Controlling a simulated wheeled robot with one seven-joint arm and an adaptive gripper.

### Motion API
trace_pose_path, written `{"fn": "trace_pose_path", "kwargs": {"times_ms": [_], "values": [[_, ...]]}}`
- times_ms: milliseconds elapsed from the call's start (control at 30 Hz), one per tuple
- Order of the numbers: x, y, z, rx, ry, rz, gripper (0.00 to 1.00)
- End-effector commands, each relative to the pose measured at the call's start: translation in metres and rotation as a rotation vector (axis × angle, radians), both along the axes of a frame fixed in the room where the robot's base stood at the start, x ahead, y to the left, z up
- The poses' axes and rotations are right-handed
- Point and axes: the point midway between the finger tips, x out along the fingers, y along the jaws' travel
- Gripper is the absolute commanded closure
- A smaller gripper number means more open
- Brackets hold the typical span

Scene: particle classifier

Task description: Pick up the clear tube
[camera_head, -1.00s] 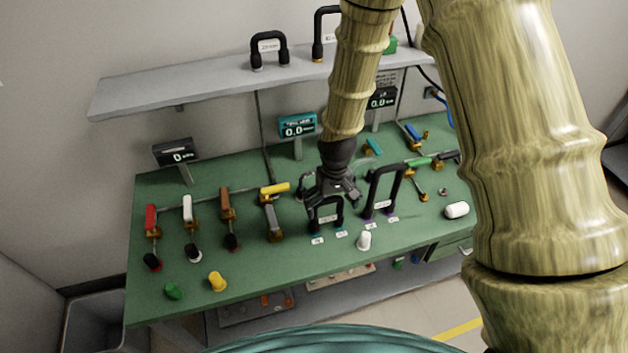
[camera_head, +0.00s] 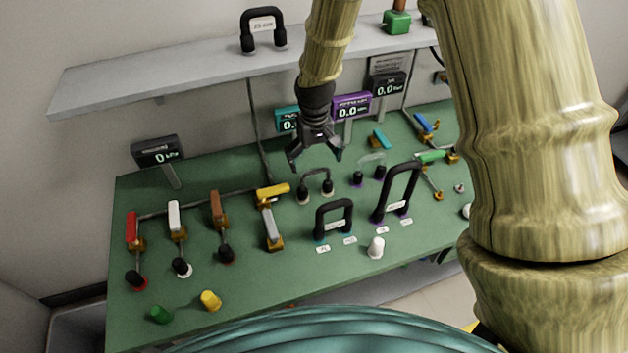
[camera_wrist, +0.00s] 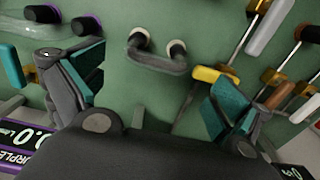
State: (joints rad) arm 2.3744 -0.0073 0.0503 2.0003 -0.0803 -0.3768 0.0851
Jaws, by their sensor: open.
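A pale, see-through arched tube (camera_head: 372,157) spans two dark ports with purple rings towards the back of the green bench. My gripper (camera_head: 316,160) is open and empty, pointing down above the bench near the grey tube, left of the clear one. In the wrist view my gripper (camera_wrist: 155,80) has its fingers wide apart.
Two black arched tubes, a short one (camera_head: 334,204) and a taller one (camera_head: 412,170), stand in front. Levers such as the yellow one (camera_head: 272,192) line the left. Display screens (camera_head: 352,105) rise behind my gripper, below a grey shelf (camera_head: 170,75).

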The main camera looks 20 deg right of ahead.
Motion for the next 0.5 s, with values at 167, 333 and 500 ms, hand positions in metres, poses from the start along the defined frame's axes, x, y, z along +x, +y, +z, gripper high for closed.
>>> {"fn": "trace_pose_path", "kwargs": {"times_ms": [167, 333, 500], "values": [[0.0, -0.001, -0.016, 0.0, 0.001, -0.001, 0.0], [0.001, 0.0, -0.022, 0.0, -0.002, 0.001, 0.0], [0.001, 0.0, -0.028, 0.0, 0.001, 0.002, 0.0]]}}
